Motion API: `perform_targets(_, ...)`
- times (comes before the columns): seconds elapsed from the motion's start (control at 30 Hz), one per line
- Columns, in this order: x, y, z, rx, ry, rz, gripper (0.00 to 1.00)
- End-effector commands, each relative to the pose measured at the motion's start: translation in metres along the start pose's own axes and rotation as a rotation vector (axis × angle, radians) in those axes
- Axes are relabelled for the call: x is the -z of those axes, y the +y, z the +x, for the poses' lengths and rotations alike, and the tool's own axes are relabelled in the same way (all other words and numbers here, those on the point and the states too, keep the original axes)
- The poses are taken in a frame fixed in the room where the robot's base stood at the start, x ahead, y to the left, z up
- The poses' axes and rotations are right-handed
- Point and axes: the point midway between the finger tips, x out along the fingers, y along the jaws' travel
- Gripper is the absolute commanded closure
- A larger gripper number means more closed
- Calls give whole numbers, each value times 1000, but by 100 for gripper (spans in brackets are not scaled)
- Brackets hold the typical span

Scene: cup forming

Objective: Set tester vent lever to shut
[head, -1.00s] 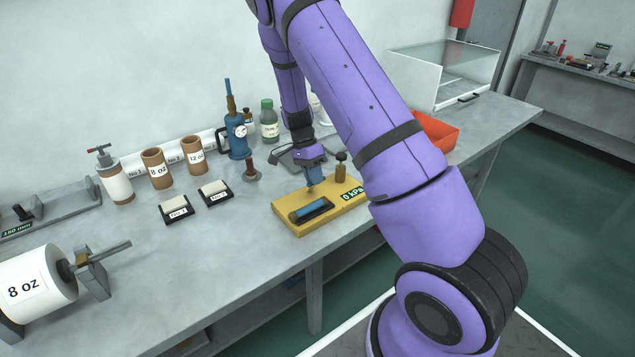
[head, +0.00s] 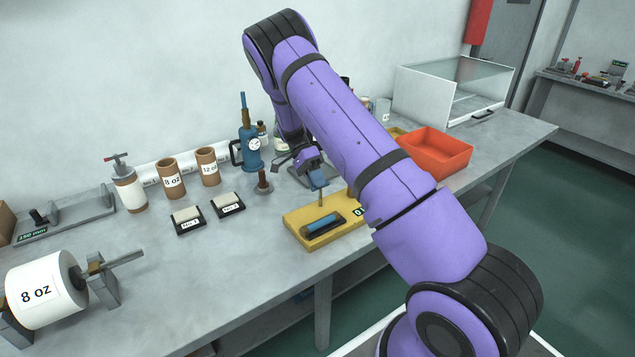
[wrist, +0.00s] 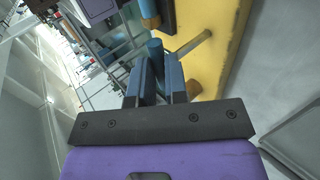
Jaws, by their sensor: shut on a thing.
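The tester has a yellow base (head: 300,216) on the bench, with a blue bar (head: 325,222) in a dark cradle and a partly hidden 0 kPa display (head: 359,211). My gripper (head: 319,183) is low over the back of the base, beside a brass post (head: 320,199). In the wrist view, my gripper (wrist: 157,77) is shut on a blue cylindrical grip (wrist: 155,50), apparently the vent lever. The yellow base (wrist: 225,55) runs along its right, with a thin rod (wrist: 190,45) and a brown peg (wrist: 193,88) close by. My arm hides the base's right end.
A blue hand pump with a gauge (head: 250,150) stands behind left. Brown cups (head: 171,180) and two small labelled blocks (head: 187,220) are left of the tester. An orange-red bin (head: 437,158) and a glass-fronted box (head: 470,88) are to the right.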

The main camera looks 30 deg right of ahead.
Motion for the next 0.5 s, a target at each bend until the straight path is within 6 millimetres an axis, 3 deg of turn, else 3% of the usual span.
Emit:
perform_targets(0.37, -2, -4, 1, 8, 1, -3, 100)
perform_targets(0.4, -2, -4, 1, 8, 1, -3, 82)
perform_targets(0.5, -1, -4, 1, 7, 1, -2, 60)
